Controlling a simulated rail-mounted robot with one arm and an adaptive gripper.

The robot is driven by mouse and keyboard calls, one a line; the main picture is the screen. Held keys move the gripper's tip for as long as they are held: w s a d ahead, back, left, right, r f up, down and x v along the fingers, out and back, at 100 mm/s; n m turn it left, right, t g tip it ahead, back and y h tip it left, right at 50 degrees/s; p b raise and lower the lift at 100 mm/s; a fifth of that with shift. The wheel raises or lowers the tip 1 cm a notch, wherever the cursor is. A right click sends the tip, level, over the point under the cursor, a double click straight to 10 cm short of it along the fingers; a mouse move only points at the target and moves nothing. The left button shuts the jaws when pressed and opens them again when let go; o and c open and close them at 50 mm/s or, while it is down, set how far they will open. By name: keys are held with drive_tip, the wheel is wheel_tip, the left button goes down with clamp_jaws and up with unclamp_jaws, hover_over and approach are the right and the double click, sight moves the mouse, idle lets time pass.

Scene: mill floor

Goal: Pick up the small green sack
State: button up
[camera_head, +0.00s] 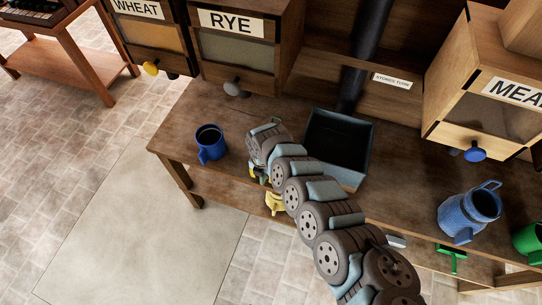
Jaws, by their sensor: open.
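I cannot make out the small green sack for certain. A small green patch (276,119) shows just behind the end of my arm, on the wooden bench (400,190); most of it is hidden, so I cannot tell what it is. My arm reaches in from the lower right over the bench. My gripper (258,173) is open at the bench's front edge, mostly hidden under my wrist. No object shows in it.
A blue mug (211,147) stands left of my wrist, and a dark open tray (338,145) right of it. A blue jug (468,212) and a green mug (527,242) stand at the right. Labelled grain bins (242,50) line the back. A yellow handle (275,203) shows below the bench edge.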

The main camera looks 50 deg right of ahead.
clamp_jaws()
idle(0.4)
